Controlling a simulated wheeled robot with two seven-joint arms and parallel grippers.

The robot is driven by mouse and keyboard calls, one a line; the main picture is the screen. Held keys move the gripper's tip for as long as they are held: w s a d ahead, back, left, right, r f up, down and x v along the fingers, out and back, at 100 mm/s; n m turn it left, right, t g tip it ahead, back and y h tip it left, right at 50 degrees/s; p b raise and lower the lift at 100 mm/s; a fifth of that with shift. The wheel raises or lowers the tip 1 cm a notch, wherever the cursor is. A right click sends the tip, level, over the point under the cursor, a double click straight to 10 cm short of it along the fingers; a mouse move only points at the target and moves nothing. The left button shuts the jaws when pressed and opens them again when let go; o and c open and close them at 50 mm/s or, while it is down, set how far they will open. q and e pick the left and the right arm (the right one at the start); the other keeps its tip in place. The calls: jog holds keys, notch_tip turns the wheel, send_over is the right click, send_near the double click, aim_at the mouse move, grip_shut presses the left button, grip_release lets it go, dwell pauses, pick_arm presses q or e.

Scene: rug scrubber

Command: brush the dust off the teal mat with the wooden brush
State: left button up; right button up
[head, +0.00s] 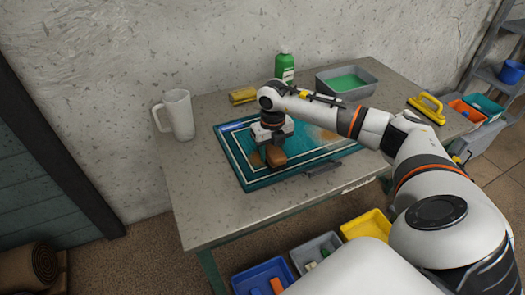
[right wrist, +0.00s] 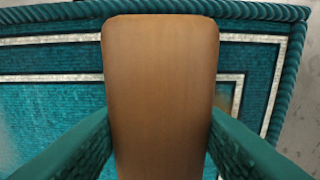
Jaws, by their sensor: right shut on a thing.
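The teal mat (head: 240,170) with pale border lines lies on the grey table. A brownish dusty patch (head: 323,134) shows on its right part, partly hidden by my right arm. The wooden brush (head: 276,157) is over the mat's front left part, near the front border. My right gripper (head: 266,149) points down and is shut on the brush. In the right wrist view the brush's smooth brown back (right wrist: 160,80) fills the middle, between the two fingers. Its bristles are hidden, so I cannot tell whether they touch the mat. My left gripper is not in view.
On the table (head: 200,205) stand a white pitcher (head: 178,115), a yellow sponge-like block (head: 243,96), a green bottle (head: 285,66), a grey tub of green liquid (head: 346,82) and a yellow-handled tool (head: 427,108). A dark bar (head: 324,168) lies at the mat's front edge. Bins (head: 367,226) sit below.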

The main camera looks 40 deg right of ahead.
aim_at(248, 168)
jog(key=shift+s+d+f, duration=0.15)
jog(key=shift+s+d, duration=0.05)
jog(key=shift+d, duration=0.2)
jog(key=shift+w+a+p, duration=0.15)
jog(key=shift+w+a, duration=0.05)
jog(key=shift+a, duration=0.6)
jog(key=shift+w+a+p, duration=0.15)
jog(key=shift+w+a, duration=0.05)
jog(key=shift+a, duration=0.6)
jog(key=shift+w+a, duration=0.2)
jog(key=shift+a, duration=0.65)
jog(key=shift+w+a, duration=0.25)
jog(key=shift+a, duration=0.65)
jog(key=shift+w+a, duration=0.2)
jog(key=shift+a, duration=0.65)
notch_tip(248, 168, up, 5)
jog(key=p, duration=0.3)
jog(key=shift+d+f, duration=0.1)
jog(key=shift+w+f, duration=0.1)
